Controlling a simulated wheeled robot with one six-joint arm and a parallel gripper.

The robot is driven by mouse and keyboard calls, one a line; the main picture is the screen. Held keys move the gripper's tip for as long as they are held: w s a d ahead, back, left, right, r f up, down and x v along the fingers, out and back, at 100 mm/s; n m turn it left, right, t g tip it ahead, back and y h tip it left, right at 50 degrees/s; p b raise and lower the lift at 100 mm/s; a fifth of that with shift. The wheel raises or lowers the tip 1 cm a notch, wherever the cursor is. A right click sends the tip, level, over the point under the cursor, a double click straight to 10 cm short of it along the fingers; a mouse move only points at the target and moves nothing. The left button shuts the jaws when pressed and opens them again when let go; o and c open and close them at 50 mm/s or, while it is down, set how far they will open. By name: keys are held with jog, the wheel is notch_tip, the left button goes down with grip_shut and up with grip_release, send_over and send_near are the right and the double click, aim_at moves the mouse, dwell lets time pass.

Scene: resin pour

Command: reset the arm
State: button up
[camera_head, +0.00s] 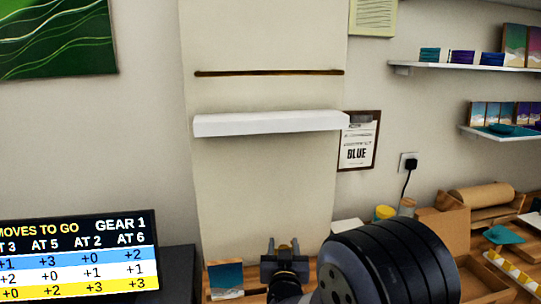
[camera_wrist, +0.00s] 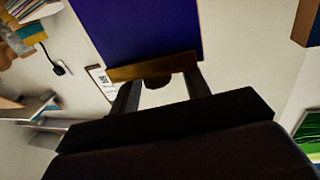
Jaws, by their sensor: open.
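My gripper (camera_head: 283,246) is low in the middle of the head view, in front of the cream wall panel and below the white shelf. Its two fingers point up and stand apart. The wrist view also shows my gripper (camera_wrist: 160,86), open, with a finger on each side. A brown wooden bar (camera_wrist: 150,68) with a small rounded brown piece under it lies across the fingertips there. A blue-purple panel (camera_wrist: 140,25) rises behind the bar. I cannot tell whether the fingers touch the bar. My dark arm fills the lower right of the head view.
A white shelf (camera_head: 270,123) sticks out below a thin brown ledge (camera_head: 268,72). A lit screen (camera_head: 80,258) stands lower left. A small teal picture (camera_head: 225,277) is just left of my gripper. A cluttered wooden bench (camera_head: 480,284) lies right, beneath two shelves.

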jog(key=shift+r+n+y+p, duration=0.15)
jog(key=shift+n+y+p, duration=0.9)
jog(key=shift+y, duration=0.75)
jog(key=n+y+p, duration=0.2)
jog(key=shift+g+p, duration=0.3)
jog(key=shift+g, duration=0.1)
jog(key=n+g+y+p, duration=0.1)
jog(key=n+y+p, duration=0.1)
jog(key=y+p, duration=0.1)
jog(key=shift+r+y+p, duration=0.1)
jog(key=shift+y+p, duration=0.2)
jog(key=shift+p, duration=0.1)
jog(key=n+g+y+p, duration=0.3)
jog(key=p, duration=0.2)
jog(key=shift+n+g+y+p, duration=0.55)
jog(key=shift+g+y+p, duration=0.15)
jog(key=shift+y+p, duration=0.15)
jog(key=shift+f, duration=0.25)
